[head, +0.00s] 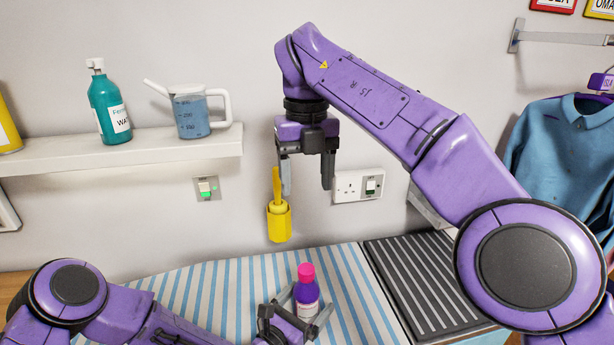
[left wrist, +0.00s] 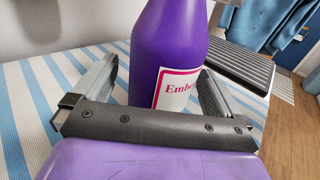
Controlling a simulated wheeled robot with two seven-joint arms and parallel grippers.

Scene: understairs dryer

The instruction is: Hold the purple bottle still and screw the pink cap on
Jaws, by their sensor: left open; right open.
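The purple bottle (head: 305,292) stands upright on the striped cloth with a white label on its side. The pink cap (head: 306,272) sits on top of it; how tightly it is seated I cannot tell. My left gripper (head: 305,304) is open with its fingers either side of the bottle. In the left wrist view the bottle (left wrist: 170,50) rises between the open fingers, with a visible gap at the left finger; its top is cut off. My right gripper (head: 307,184) is open and empty, pointing down, well above the bottle and cap.
A yellow holder (head: 279,222) with a yellow handle shows just below my right gripper's left finger. A grey ribbed mat (head: 425,285) lies right of the striped cloth (head: 225,290). A wall shelf (head: 130,150) carries a teal bottle (head: 109,105) and a jug (head: 190,112).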

